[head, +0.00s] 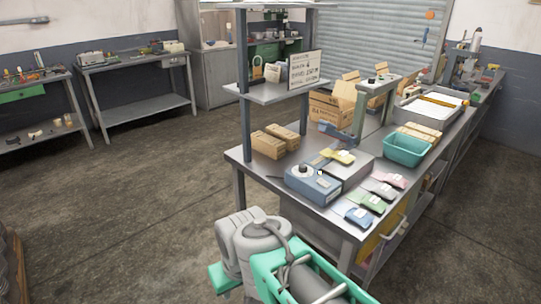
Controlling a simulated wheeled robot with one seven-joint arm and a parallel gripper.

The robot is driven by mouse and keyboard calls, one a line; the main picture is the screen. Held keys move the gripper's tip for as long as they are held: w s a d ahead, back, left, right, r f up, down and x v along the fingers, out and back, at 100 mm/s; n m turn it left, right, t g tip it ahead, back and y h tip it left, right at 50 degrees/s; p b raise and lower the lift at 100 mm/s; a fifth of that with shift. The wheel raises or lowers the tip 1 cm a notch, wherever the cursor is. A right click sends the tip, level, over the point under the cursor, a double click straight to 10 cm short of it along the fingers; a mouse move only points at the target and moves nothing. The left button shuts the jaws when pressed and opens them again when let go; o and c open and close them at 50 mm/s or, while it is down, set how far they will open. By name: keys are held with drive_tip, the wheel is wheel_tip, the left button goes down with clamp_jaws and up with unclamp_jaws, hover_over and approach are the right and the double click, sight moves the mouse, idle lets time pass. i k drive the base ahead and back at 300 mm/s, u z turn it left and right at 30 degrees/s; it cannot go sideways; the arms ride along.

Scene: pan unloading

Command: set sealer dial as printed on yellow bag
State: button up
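The sealer (316,190) is a blue-grey box with a grey bed at the near end of the metal bench. A round dial with a black knob (303,169) is on its top, left of centre; its setting and markings are too small to read. The yellow bag (342,156) lies flat on the grey bed, below a raised blue arm (342,132). It has a pale label, whose print I cannot read. Parts of my arm, grey and green, fill the bottom centre, in front of the bench. My gripper is not clearly visible.
Several pouches in pink (390,179), green (371,202) and blue (358,215) lie right of the sealer. A teal bin (407,149) stands behind them. Cardboard boxes (268,144), a shelf post (246,100) and a sign (305,70) are to the left and behind. Floor at left is clear.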

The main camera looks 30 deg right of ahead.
sight(303, 167)
drive_tip(key=z, duration=0.25)
drive_tip(key=i, duration=0.7)
drive_tip(key=z, duration=0.55)
